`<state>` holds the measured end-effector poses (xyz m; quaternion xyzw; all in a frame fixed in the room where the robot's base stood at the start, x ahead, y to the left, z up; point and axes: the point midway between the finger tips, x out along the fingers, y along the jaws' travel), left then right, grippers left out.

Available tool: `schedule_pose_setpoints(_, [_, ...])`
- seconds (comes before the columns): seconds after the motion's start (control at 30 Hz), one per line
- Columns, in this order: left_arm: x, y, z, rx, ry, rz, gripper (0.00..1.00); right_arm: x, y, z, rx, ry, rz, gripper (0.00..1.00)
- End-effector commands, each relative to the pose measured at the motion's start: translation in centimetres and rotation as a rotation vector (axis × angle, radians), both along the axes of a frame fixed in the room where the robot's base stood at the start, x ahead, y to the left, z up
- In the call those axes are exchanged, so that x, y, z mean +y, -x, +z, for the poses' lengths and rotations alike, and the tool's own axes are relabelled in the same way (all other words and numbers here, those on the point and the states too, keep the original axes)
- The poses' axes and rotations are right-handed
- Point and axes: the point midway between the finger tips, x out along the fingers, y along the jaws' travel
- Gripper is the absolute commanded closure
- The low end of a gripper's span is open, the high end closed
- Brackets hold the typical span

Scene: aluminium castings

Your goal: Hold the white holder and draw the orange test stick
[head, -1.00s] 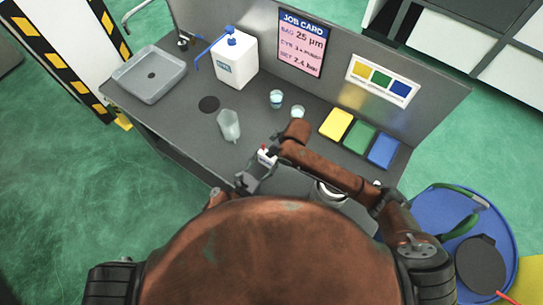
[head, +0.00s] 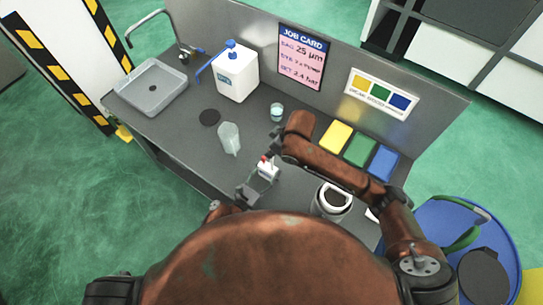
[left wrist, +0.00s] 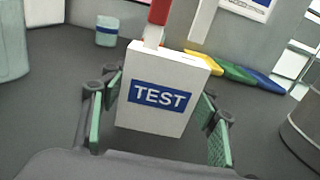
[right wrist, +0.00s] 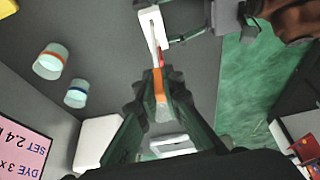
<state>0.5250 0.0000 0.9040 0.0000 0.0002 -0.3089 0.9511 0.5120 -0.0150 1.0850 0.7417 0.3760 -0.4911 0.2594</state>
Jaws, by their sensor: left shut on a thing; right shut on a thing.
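The white holder (head: 268,170) has a blue TEST label and stands upright in the left wrist view (left wrist: 155,90). My left gripper (head: 258,186) is shut on it, with green-padded fingers on both sides (left wrist: 158,122). In the head view my right arm partly hides that gripper.
A clear beaker (head: 229,138), a dark disc (head: 210,117), a cup (head: 276,112) and a white jug (head: 236,75) stand behind on the bench. Yellow (head: 336,134), green (head: 360,148) and blue (head: 383,162) pads lie right.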

Motion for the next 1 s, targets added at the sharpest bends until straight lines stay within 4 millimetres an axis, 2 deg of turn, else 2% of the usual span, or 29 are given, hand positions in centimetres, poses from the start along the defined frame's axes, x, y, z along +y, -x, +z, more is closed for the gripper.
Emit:
schedule_pose_setpoints(0.23, [0.0, 0.0, 0.0, 0.000, 0.000, 0.000, 0.68, 0.0, 0.0, 0.1, 0.001, 0.001, -0.001, 1.00])
schedule_pose_setpoints(0.27, [0.0, 0.0, 0.0, 0.000, 0.000, 0.000, 0.44, 0.0, 0.0, 0.1, 0.001, 0.001, -0.001, 1.00])
schedule_pose_setpoints(0.53, [0.0, 0.0, 0.0, 0.000, 0.000, 0.000, 0.25, 0.0, 0.0, 0.1, 0.001, 0.001, -0.001, 1.00])
schedule_pose_setpoints(0.87, [0.1, 0.1, 0.0, 0.000, 0.000, 0.000, 0.24, 0.0, 0.0, 0.1, 0.001, 0.001, -0.001, 1.00])
schedule_pose_setpoints(1.0, [1.0, 1.3, -0.1, 0.002, 0.000, 0.001, 0.24, 0.0, 0.0, 0.1, 0.001, 0.001, -0.001, 1.00])
